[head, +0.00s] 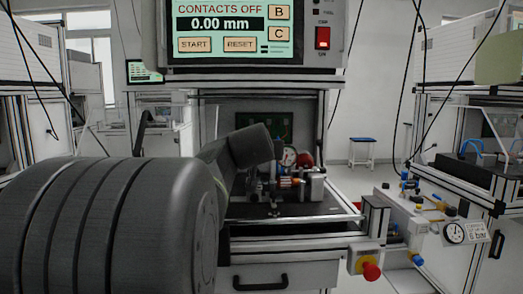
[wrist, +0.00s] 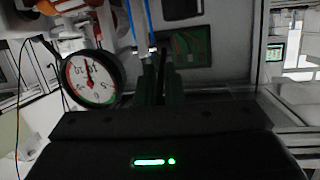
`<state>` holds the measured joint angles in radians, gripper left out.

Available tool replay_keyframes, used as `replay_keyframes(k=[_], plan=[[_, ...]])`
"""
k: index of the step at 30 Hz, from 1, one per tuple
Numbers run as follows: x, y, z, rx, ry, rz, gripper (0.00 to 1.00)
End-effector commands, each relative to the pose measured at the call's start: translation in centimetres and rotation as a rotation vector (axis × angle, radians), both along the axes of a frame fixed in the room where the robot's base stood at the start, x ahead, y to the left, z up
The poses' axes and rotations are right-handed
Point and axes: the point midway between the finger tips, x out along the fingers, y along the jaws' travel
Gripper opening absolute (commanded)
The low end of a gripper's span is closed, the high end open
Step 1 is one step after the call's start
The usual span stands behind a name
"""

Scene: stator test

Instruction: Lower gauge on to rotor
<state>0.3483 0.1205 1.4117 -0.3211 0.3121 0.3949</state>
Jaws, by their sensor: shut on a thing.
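The gauge (head: 289,156) is a round white dial standing over the bench fixture in the head view. In the wrist view the gauge (wrist: 88,77) shows large at left, with a black rim, a red needle and red and green bands. The rotor (head: 290,182), copper-coloured, lies in the fixture just below the gauge in the head view. Whether the two touch is too small to tell. My gripper (wrist: 158,58) has its dark fingers close together right beside the dial, shut on the gauge. The exact part held is hidden. My arm covers the left of the fixture in the head view.
A display (head: 222,25) above the bench reads CONTACTS OFF and 0.00 mm. A red emergency button (head: 371,271) sits at the bench's front right. A pneumatic panel with a pressure gauge (head: 454,233) stands at right. A blue stool (head: 363,141) is farther back.

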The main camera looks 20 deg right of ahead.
Motion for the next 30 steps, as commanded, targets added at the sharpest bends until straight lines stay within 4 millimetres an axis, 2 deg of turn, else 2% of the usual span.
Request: replay_keyframes(k=[1, 19, 20, 21, 30], plan=[[-0.02, -0.2, -1.08, 0.008, 0.018, -0.005, 0.0], [-0.04, -0.27, -1.22, 0.01, 0.019, -0.006, 0.0], [-0.04, -0.27, -1.22, 0.01, 0.019, -0.007, 0.14], [-0.04, -0.26, -1.17, 0.009, 0.018, -0.006, 0.16], [-0.06, -0.13, -0.56, 0.003, 0.006, -0.004, 0.16]])
